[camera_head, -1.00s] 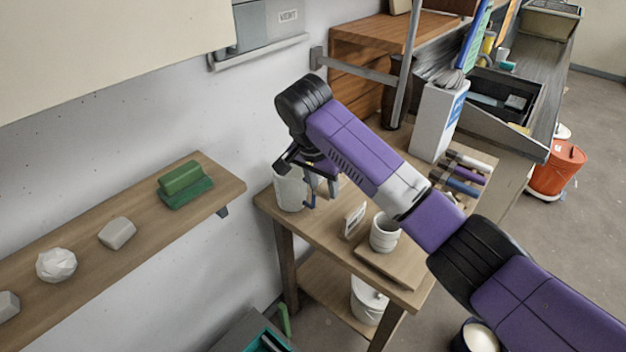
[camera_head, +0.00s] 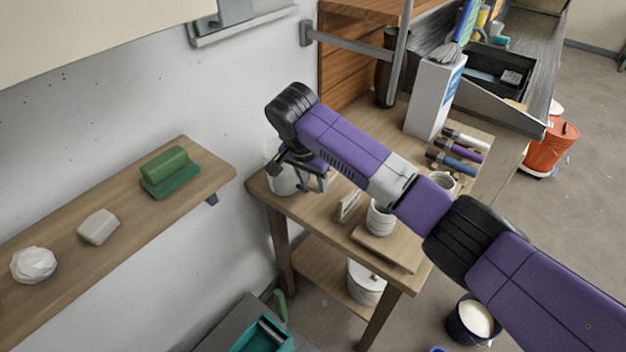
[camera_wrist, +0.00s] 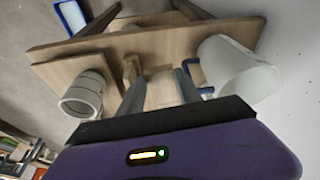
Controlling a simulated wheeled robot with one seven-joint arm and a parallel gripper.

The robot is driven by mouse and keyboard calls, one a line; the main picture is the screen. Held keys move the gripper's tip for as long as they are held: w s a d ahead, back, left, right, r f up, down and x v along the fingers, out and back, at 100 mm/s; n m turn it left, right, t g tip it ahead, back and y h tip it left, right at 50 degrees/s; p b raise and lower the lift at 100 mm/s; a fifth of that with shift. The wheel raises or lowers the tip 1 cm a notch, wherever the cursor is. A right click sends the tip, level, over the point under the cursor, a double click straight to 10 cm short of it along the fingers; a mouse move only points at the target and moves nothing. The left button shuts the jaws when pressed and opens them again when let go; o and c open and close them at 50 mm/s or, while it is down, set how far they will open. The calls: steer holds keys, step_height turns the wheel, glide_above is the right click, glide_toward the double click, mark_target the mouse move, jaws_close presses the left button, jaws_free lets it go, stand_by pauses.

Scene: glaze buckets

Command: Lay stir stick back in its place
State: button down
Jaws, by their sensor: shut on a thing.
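My gripper (camera_head: 314,184) is above the small wooden table, beside a whitish jug. In the wrist view its two grey fingers (camera_wrist: 158,85) stand on either side of a pale wooden piece (camera_wrist: 162,90), which looks like the stir stick; its length and far end cannot be made out. The jug (camera_head: 284,182) is partly behind my gripper, and in the wrist view it (camera_wrist: 237,72) is at the right with a blue handle (camera_wrist: 194,72). A small card stand (camera_head: 348,206) is on the table near my gripper. I cannot make out the stick's place.
A white ridged cup (camera_head: 380,220) stands on a board (camera_head: 392,250) at the table's front. Brushes (camera_head: 458,158) and a tall white box (camera_head: 433,97) are farther back. A lidded white bucket (camera_head: 365,283) is on the lower shelf. A wall shelf (camera_head: 120,210) is at the left.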

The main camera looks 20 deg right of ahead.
mark_target(312, 191)
steer(key=shift+f+b, duration=3.1)
steer(key=shift+f, duration=1.5)
steer(key=c, duration=0.6)
jaws_free()
steer(key=p+v, duration=0.8)
steer(key=shift+w+d+r, duration=0.3)
steer(key=shift+w+d, duration=0.1)
steer(key=shift+v, duration=1.3)
steer(key=shift+w+d, duration=0.1)
